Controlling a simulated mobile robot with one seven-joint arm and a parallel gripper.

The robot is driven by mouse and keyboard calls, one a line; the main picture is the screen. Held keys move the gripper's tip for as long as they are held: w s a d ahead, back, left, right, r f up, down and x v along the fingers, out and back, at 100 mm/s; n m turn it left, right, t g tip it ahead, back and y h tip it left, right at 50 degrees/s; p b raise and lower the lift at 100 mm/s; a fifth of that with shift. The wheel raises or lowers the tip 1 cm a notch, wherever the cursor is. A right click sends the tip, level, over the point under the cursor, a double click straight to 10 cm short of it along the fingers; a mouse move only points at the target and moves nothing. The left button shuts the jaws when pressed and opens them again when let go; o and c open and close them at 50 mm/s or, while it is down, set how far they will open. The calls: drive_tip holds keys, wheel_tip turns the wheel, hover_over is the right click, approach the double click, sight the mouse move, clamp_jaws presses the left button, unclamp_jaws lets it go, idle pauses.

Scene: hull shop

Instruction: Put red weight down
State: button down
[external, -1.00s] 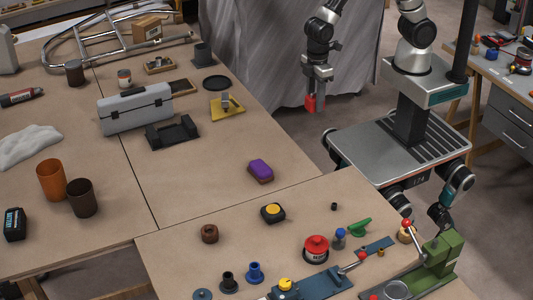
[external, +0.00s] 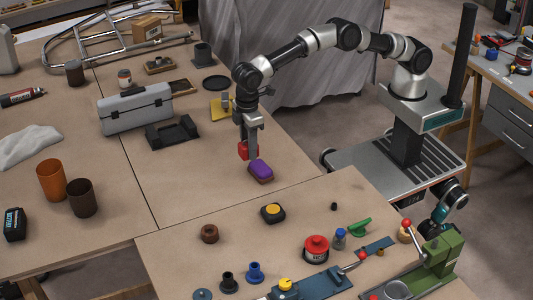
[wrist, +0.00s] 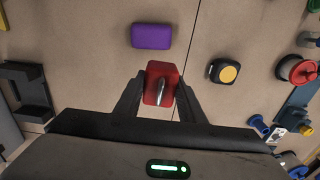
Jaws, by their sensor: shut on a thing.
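The red weight (external: 243,150) is a small red block; in the wrist view the red weight (wrist: 154,91) shows a metal loop on top. My gripper (external: 250,150) is shut on it, and in the wrist view my gripper (wrist: 160,95) has a dark finger on each side of it. The weight is over the wooden table, just left of a purple block (external: 261,170) in the external view. I cannot tell whether its underside touches the table.
A black tape measure with a yellow button (external: 272,212) lies nearer the camera. A grey toolbox (external: 136,108) and a black holder (external: 172,132) stand to the left. Bare table (external: 205,185) lies left of the purple block.

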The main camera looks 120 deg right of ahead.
sight(244, 155)
drive_tip(key=shift+w+a+f+b, duration=0.2)
drive_tip(key=shift+w+f+b, duration=0.2)
drive_tip(key=shift+w+f, duration=0.15)
drive_tip(key=shift+w+a+f+b, duration=0.2)
drive_tip(key=shift+w+f+b, duration=0.15)
drive_tip(key=shift+w+f, duration=0.2)
wheel_tip(244, 155, down, 10)
drive_tip(key=shift+r+b, duration=0.2)
drive_tip(key=shift+b, duration=0.6)
drive_tip(key=shift+f, duration=0.1)
drive_tip(key=c, duration=1.2)
unclamp_jaws()
drive_tip(key=shift+f, duration=0.15)
drive_tip(key=shift+o, duration=0.2)
